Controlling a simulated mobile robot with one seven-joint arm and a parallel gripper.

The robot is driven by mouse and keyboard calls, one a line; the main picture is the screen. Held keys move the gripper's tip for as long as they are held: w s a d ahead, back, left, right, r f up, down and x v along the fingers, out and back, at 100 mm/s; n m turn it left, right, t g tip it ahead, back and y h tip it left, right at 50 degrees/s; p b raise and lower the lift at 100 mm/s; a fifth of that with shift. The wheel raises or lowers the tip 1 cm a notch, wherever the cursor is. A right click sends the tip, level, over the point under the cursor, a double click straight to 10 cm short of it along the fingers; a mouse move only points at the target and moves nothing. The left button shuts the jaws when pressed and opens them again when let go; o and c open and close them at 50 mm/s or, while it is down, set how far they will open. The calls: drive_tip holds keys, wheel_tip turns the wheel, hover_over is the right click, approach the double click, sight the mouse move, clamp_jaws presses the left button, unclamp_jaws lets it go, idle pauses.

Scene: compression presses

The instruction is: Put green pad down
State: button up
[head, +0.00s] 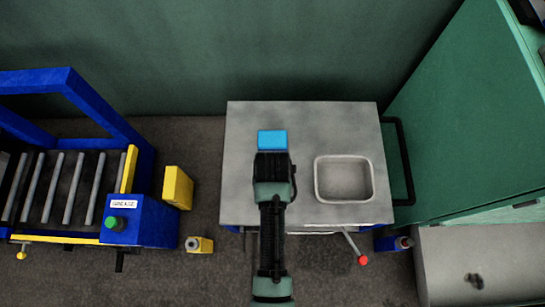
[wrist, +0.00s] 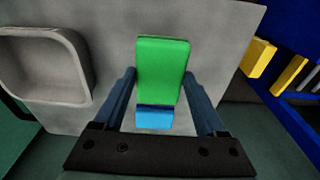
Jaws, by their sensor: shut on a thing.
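The green pad (wrist: 162,68) is held between the two fingertips of my gripper (wrist: 160,74) in the wrist view. In the head view my gripper (head: 272,160) is over the grey table and hides the green pad. A light blue pad (head: 272,140) shows just beyond the gripper on the table. In the wrist view the blue pad (wrist: 154,118) shows beside the green pad's lower edge and is partly covered by it. I cannot tell whether the green pad touches the table or the blue pad.
The grey table (head: 250,200) has an empty-looking square tray (head: 318,180) on its right side, and its left and back areas are clear. A blue roller conveyor (head: 140,222) stands at left. A green cabinet (head: 460,120) stands at right.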

drive_tip(key=shift+f+b, duration=0.85)
drive_tip(key=shift+f, duration=1.7)
drive_tip(key=shift+f, duration=0.1)
